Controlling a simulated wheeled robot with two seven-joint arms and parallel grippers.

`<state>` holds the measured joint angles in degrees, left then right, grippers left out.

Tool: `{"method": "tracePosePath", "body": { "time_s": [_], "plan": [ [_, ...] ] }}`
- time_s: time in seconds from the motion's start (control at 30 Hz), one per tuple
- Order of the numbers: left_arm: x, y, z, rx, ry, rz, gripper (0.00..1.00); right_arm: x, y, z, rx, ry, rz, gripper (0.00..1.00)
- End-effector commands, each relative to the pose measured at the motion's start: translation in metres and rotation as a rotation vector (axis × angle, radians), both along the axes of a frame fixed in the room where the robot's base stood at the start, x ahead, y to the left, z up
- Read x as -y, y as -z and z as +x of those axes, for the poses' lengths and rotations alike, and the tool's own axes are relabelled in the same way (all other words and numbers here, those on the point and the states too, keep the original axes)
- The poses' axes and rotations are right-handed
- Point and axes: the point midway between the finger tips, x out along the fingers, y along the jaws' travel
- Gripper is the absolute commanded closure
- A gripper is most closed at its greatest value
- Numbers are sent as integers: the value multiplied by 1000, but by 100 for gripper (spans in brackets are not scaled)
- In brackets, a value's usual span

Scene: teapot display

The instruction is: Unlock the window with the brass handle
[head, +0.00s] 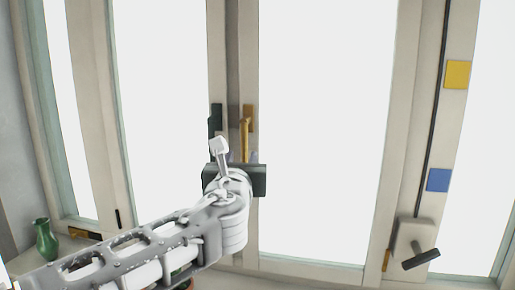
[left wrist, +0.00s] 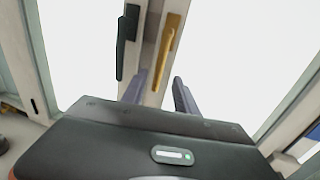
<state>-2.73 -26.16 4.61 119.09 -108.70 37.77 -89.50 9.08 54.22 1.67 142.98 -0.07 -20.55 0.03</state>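The brass handle (head: 246,135) hangs down from its brass plate on the window frame near the middle of the head view. It also shows in the left wrist view (left wrist: 166,45), upright and slightly tilted. My left gripper (head: 240,158) is just below it, partly hidden by my own wrist. In the left wrist view its two fingers stand apart (left wrist: 159,77), and the lower end of the handle appears between them. I cannot tell whether either finger touches it. My right gripper is not in view.
A dark green handle (head: 215,122) is on the frame just left of the brass one. A cream box with a dark lever (head: 421,259) is at lower right. Yellow (head: 457,75) and blue (head: 438,180) squares are on the right frame. A green vase (head: 46,238) stands lower left.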

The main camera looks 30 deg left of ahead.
Motion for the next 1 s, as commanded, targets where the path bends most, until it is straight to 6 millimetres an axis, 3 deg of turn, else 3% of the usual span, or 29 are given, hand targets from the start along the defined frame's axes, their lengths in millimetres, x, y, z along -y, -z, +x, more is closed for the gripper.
{"method": "tracePosePath", "body": {
  "time_s": [0.47,1.0],
  "plan": [
    [-3,0,5,6,-1,-16,64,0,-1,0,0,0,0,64],
    [-38,0,64,6,-2,-16,64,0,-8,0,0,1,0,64]
  ]
}}
